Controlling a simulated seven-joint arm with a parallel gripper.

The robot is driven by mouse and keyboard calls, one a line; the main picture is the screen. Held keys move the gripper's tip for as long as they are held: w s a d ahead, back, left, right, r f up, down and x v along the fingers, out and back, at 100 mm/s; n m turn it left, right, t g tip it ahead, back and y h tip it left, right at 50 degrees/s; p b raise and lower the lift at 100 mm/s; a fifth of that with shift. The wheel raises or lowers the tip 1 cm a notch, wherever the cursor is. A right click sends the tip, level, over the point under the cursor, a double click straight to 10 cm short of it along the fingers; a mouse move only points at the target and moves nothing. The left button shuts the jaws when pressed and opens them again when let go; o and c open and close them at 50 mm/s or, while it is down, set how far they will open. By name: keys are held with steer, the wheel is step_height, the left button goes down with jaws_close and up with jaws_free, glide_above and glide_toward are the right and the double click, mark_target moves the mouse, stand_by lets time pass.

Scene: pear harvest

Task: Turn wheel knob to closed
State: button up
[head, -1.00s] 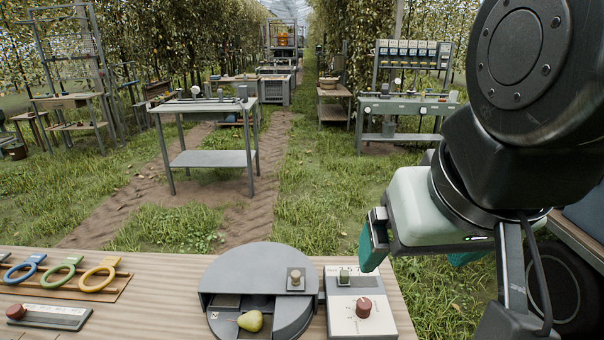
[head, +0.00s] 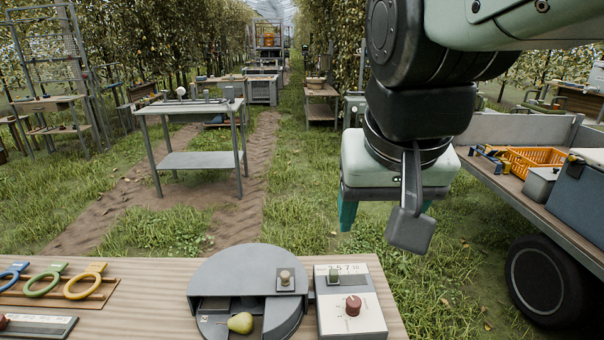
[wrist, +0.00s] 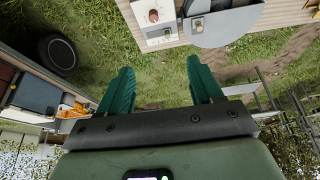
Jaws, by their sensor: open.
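A red-brown round knob (head: 353,305) stands on a pale control box (head: 337,322) at the front right of the bench. It also shows upside down at the top of the wrist view (wrist: 153,16). A grey round housing (head: 222,272) sits left of the box, with a small square-based knob (head: 286,278) on top and a green pear (head: 241,323) in its open front. My gripper (head: 385,213) is open and empty, its teal fingers pointing down, above and beyond the box and apart from it. The fingers (wrist: 160,68) are spread over grass in the wrist view.
The wooden bench (head: 150,275) holds blue, green and yellow rings at the left. A cart (head: 520,185) with an orange crate (head: 538,160) and a dark tyre stands at the right. A grey table (head: 190,108) stands farther back. Grass lies open beyond the bench.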

steer(key=w+d+f+m+g, duration=0.35)
steer(key=w+f+m, duration=0.35)
steer(key=w+f, duration=0.3)
steer(key=m+g+y, duration=0.1)
steer(key=m+y, duration=0.4)
steer(key=m, duration=0.5)
glide_toward(355, 301)
steer(key=x, duration=0.8)
steer(key=shift+a+f, duration=0.1)
steer(key=shift+f, duration=0.1)
steer(key=c, duration=1.1)
